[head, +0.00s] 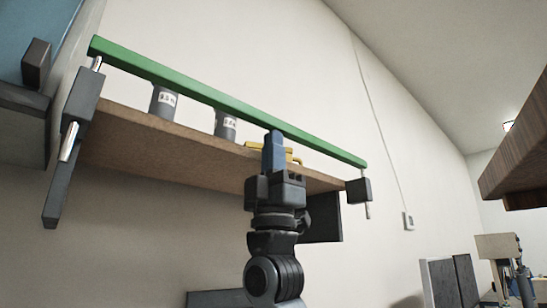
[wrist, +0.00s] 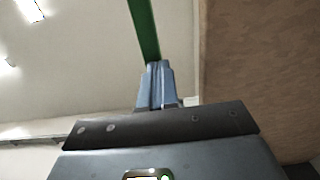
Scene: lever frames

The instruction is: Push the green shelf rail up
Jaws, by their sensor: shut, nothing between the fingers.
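The green shelf rail (head: 205,93) runs along the front of a brown wooden shelf (head: 170,150), above its board, on thin metal rods at both ends. My gripper (head: 273,137) is shut and empty, pointing up, with its blue fingertips at the rail's right half. In the head view the tips overlap the rail's lower edge. In the wrist view the rail (wrist: 144,30) rises from just behind the shut fingertips (wrist: 158,66). I cannot tell for sure whether they touch. The fingers hide a short part of the rail and shelf edge.
Two grey labelled cans (head: 163,101) and a yellow object (head: 262,148) stand on the shelf behind the rail. Dark brackets (head: 75,130) hold the shelf's ends. A brown wooden board (head: 520,150) juts in at right. Open room lies between it and the shelf.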

